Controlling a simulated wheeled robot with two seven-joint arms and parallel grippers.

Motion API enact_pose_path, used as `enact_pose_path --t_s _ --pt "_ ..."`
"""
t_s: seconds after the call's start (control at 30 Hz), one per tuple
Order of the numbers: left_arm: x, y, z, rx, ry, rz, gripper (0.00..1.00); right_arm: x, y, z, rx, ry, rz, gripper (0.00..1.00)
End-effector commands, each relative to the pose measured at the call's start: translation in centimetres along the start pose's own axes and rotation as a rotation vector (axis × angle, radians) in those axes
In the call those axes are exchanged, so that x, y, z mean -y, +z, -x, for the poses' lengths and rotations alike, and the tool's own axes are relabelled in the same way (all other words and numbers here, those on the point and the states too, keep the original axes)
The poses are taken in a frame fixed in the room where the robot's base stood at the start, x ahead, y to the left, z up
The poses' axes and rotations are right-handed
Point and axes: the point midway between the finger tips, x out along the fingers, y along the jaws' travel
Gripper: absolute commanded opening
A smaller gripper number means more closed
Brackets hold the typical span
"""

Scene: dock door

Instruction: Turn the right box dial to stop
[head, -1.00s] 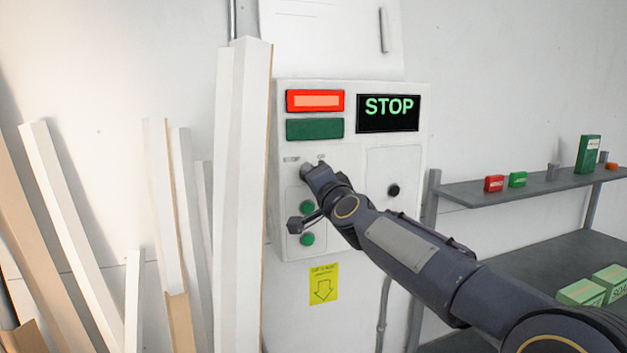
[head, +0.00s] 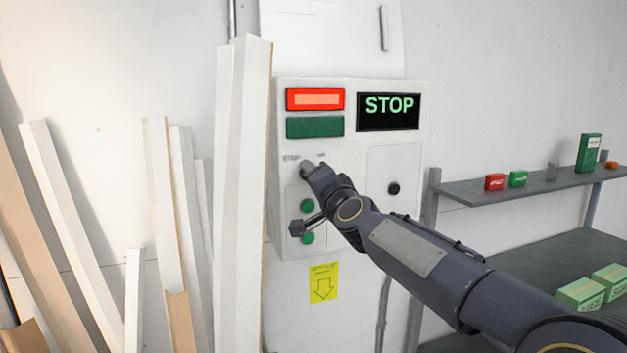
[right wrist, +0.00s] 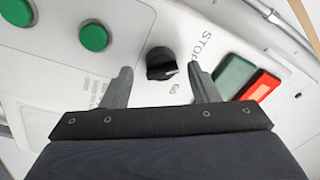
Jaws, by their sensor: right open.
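The wall control box (head: 350,145) has a display (head: 388,111) that reads STOP. My right gripper (right wrist: 161,68) is open, with one finger on each side of the dial and gaps visible. In the head view my right gripper (head: 307,168) is at the box's left part and hides the dial. My left gripper is not in view.
Green buttons (right wrist: 94,37) sit beside the dial. A red lamp (head: 315,99) and a green panel (head: 314,127) are above. Pale boards (head: 240,190) lean close to the box's left edge. A shelf (head: 530,187) with small boxes stands right.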

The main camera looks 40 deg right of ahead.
Motion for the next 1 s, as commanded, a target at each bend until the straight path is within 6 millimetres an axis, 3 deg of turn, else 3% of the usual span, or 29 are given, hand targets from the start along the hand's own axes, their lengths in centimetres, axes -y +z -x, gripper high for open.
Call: enact_pose_path --t_s 0.2,0.4,1.0 --pt "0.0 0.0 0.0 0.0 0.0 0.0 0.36 0.0 -0.1 3.9 -0.002 0.001 0.001 0.55" --pt "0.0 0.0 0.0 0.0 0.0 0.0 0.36 -0.1 0.0 6.3 -0.001 0.002 0.0 0.55" --pt "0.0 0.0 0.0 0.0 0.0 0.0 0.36 -0.1 0.1 6.7 0.001 0.002 0.001 0.55"
